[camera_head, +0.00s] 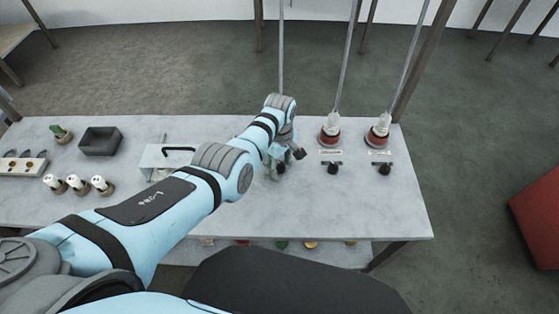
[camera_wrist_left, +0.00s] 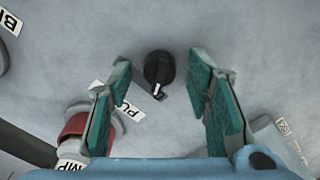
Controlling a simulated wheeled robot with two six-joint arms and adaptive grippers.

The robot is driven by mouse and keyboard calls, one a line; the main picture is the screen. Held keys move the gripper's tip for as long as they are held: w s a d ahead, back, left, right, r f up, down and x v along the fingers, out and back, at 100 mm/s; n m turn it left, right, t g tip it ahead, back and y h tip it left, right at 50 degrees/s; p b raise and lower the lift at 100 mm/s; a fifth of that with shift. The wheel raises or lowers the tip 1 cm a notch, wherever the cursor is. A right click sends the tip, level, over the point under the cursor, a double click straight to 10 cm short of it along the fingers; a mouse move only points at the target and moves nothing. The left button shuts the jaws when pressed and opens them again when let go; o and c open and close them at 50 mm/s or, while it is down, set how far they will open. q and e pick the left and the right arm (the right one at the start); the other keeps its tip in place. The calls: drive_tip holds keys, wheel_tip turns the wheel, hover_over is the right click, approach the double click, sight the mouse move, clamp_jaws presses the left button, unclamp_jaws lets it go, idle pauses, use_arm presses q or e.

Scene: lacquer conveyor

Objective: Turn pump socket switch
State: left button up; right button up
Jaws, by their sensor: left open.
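A black rotary switch knob (camera_wrist_left: 158,70) with a white pointer mark sits on the grey table surface in the left wrist view. A white label starting with "PU" (camera_wrist_left: 130,108) lies beside it, partly hidden by a finger. My left gripper (camera_head: 282,162) is open over the table. In the wrist view its two green fingers stand on either side of the knob, with visible gaps; their height above it is hard to tell. In the head view my arm and gripper hide this knob. My right gripper is not in view.
Two more black switches (camera_head: 333,168) (camera_head: 385,169) stand to the right, with red-based fittings (camera_head: 330,135) (camera_head: 377,134) and rods behind them. A red-collared fitting (camera_wrist_left: 77,124) is near the left finger. A dark tray (camera_head: 100,141) and several white-topped pieces (camera_head: 77,184) are at left.

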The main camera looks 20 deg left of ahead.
sight(279, 164)
use_arm(q)
wheel_tip(279, 164, up, 12)
idle(0.3)
idle(0.3)
